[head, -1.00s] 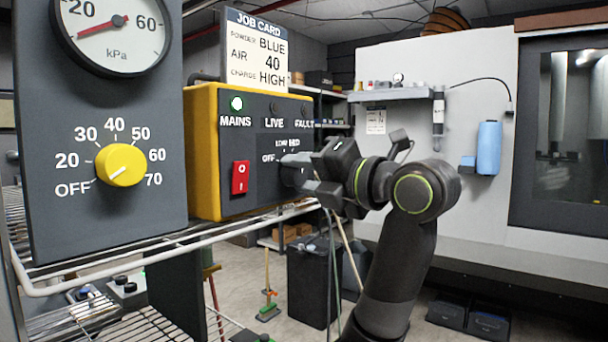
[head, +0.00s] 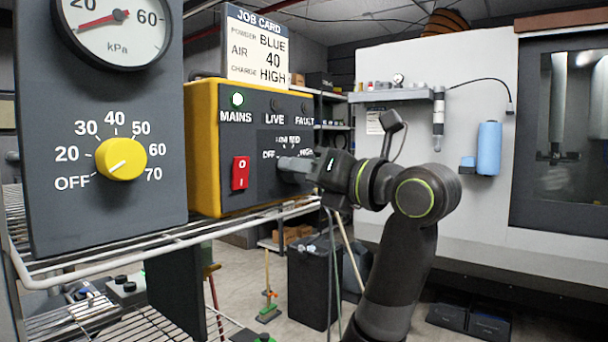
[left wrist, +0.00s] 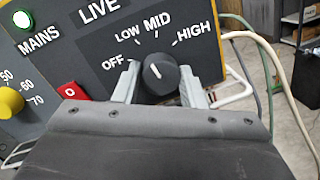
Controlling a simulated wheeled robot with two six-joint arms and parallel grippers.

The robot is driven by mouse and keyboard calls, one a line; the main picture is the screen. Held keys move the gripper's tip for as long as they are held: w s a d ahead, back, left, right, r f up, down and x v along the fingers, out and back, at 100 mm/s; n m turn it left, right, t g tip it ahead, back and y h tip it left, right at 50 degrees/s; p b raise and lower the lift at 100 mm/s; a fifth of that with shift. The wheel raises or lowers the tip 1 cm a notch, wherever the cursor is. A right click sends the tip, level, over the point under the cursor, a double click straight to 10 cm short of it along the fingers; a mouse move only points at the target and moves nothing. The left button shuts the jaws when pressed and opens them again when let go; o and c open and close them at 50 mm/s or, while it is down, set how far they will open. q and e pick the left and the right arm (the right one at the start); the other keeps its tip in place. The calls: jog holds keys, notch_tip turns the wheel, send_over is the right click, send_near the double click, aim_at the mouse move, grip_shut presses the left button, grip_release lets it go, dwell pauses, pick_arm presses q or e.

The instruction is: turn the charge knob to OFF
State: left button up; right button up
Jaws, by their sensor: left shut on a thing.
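The charge knob (left wrist: 160,82) is dark and round with a white pointer line, on the front of the yellow-edged control box (head: 205,150). In the left wrist view the pointer tilts up and left, roughly toward LOW and away from OFF at the far left of the scale. My left gripper (head: 290,165) is shut on the knob, with one grey finger on each side of it. In the head view the gripper hides most of the knob and part of its scale. My right gripper is in neither view.
A red rocker switch (head: 240,173) sits left of the knob, below the lit green MAINS lamp (head: 237,99). The LIVE and FAULT lamps look dark. A gauge panel with a yellow knob (head: 121,158) stands at the left. The job card (head: 257,45) reads CHARGE HIGH.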

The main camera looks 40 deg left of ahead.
pick_arm(q)
jog(key=n+b, duration=0.1)
jog(key=n, duration=0.5)
jog(key=n+g+b, duration=0.1)
jog(key=n, duration=0.5)
jog(key=shift+f+n+g, duration=0.15)
jog(key=shift+n+g, duration=0.15)
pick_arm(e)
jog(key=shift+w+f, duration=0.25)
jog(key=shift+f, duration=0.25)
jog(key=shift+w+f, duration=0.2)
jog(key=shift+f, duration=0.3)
pick_arm(q)
jog(key=shift+b, duration=0.3)
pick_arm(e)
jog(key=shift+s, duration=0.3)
pick_arm(q)
jog(key=o, duration=0.9)
jog(key=shift+c, duration=0.2)
jog(key=shift+o, duration=0.7)
jog(key=w+d+f+b, duration=0.1)
jog(key=w+d+b, duration=0.1)
jog(key=d, duration=1.5)
jog(key=shift+d+f, duration=0.15)
jog(key=shift+f, duration=0.25)
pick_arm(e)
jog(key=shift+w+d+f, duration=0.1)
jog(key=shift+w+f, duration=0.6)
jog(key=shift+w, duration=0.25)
